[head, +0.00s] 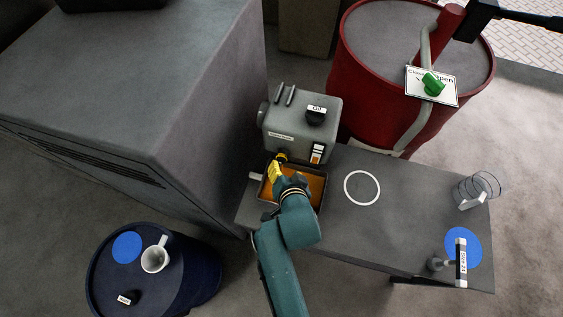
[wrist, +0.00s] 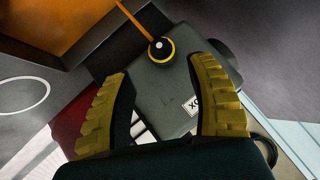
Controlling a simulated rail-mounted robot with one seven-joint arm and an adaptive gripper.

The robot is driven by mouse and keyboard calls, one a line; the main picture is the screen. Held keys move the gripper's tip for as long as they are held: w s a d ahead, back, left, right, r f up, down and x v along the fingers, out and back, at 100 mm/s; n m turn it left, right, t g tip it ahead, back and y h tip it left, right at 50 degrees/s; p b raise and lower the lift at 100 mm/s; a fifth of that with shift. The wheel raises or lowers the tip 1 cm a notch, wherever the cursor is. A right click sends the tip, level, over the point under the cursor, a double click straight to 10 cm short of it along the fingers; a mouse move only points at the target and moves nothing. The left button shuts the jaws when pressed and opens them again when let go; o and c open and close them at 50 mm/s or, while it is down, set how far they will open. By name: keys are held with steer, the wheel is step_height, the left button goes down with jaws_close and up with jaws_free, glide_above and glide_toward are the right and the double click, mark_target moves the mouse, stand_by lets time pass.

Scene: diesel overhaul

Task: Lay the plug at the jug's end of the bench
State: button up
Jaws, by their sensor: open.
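My gripper (wrist: 166,105) is open and empty in the wrist view, its two yellow fingers spread below a grey box. In the head view it is at the front of the grey box (head: 292,124), over the tray. A round black fitting with a yellow ring (wrist: 161,50) sits on the box beyond the fingertips. A thin orange streak runs from it towards the tray. I cannot tell whether it is the plug. A small black labelled piece (head: 129,298) lies on the blue drum. A clear ringed vessel (head: 477,190), perhaps the jug, stands at the right end of the grey bench (head: 410,215).
An orange-filled tray (head: 322,192) is under the box. A white mug (head: 154,259) stands on the drum. A blue disc (head: 470,245), a labelled upright piece (head: 461,262) and a white ring (head: 362,188) are on the bench. Bare bench lies between ring and disc.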

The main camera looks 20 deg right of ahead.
mark_target(282, 162)
steer(key=b+x, duration=0.1)
steer(key=x, duration=0.6)
steer(key=shift+w, duration=0.1)
jaws_close()
